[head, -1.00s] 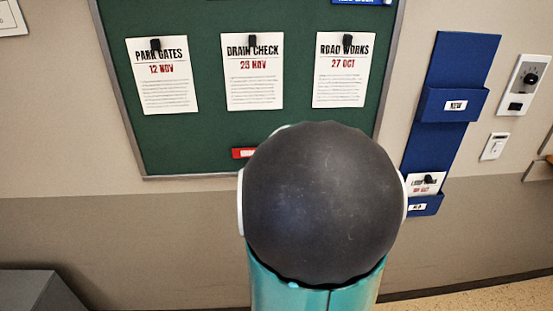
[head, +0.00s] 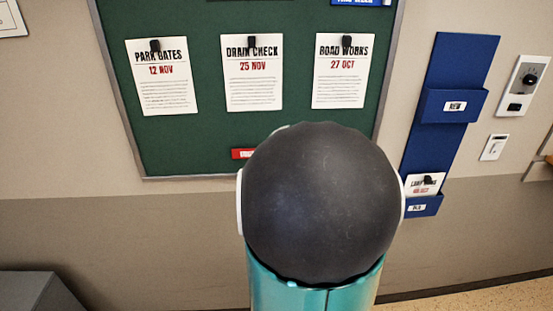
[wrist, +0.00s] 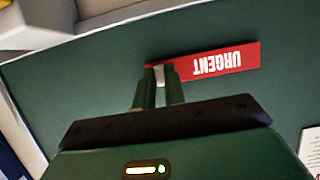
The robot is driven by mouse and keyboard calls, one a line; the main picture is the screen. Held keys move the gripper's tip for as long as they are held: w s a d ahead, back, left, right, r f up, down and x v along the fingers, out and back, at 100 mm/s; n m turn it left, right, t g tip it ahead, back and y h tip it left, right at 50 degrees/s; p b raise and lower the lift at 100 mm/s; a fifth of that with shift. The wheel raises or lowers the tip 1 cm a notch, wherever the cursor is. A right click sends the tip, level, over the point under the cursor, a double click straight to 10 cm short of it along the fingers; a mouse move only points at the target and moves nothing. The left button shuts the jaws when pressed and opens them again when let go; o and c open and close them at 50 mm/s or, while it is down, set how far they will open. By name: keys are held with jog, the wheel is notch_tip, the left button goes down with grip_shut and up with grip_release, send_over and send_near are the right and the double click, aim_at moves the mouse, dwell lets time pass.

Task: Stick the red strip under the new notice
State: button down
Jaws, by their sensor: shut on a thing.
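The red strip (wrist: 222,60) reads "URGENT" upside down in the wrist view. My gripper (wrist: 160,76) is shut on one end of it. The strip lies close to the green board; I cannot tell whether it touches. In the head view the strip's left end (head: 242,154) shows low on the board, below the "DRAIN CHECK" notice (head: 254,90); my arm hides the rest and the gripper. The "PARK GATES" notice (head: 162,95) hangs to the left and the "ROAD WORKS" notice (head: 342,90) to the right, each under a black clip.
The green board (head: 210,135) has a grey frame. To its right a blue wall holder (head: 467,60) has a "NEW" pocket (head: 452,106) with no paper showing, and a lower pocket holding a clipped notice (head: 425,184). Switches (head: 495,147) are further right. A grey box stands at lower left.

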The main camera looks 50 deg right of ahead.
jog(key=shift+w+d, duration=0.1)
jog(key=shift+w, duration=0.05)
jog(key=c, duration=1.4)
grip_release()
jog(key=shift+r, duration=0.1)
